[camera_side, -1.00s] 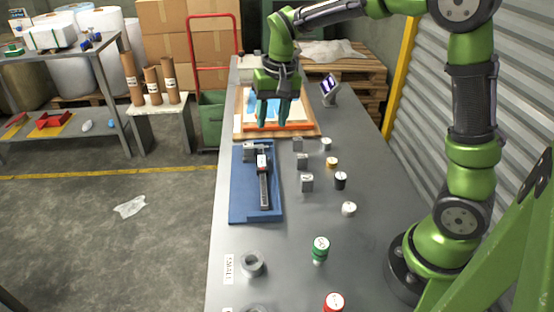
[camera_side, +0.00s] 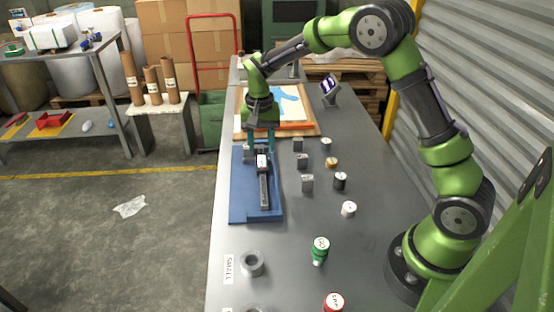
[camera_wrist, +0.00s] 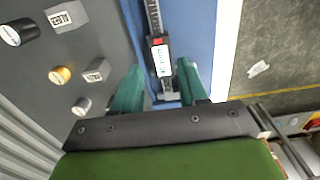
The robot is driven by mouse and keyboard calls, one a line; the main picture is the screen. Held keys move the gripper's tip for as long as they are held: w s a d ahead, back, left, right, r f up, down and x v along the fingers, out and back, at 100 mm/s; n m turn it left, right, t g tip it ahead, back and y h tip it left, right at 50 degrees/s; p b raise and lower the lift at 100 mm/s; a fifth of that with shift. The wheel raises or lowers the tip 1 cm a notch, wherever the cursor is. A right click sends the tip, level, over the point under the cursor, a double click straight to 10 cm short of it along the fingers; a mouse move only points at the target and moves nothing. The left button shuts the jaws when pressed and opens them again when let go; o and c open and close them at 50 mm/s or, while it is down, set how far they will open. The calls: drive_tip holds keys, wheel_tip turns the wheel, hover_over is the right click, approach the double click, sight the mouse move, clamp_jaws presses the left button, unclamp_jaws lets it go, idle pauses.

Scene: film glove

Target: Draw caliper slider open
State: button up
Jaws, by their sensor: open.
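A digital caliper with a dark beam (camera_side: 265,190) lies in a blue tray (camera_side: 240,205) on the grey workbench. Its slider (camera_side: 262,161), with a pale display, is near the far end of the beam. My gripper (camera_side: 259,143) is over the far end of the tray, pointing down. In the wrist view my gripper (camera_wrist: 165,88) is open, with one green finger on each side of the caliper near the slider (camera_wrist: 160,62). I cannot tell whether either finger touches it. The caliper's jaws are partly hidden by my gripper in the side view.
Several small cylinders and labelled grey blocks (camera_side: 307,183) stand right of the tray. A framed board (camera_side: 300,115) lies behind it.

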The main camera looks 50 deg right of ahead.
sight(263, 184)
wheel_tip(263, 184, down, 7)
drive_tip(key=shift+r, duration=0.15)
drive_tip(key=c, duration=0.7)
drive_tip(key=shift+s+a, duration=0.1)
drive_tip(key=shift+s+a, duration=2.2)
idle(0.4)
idle(0.4)
drive_tip(key=o, duration=1.1)
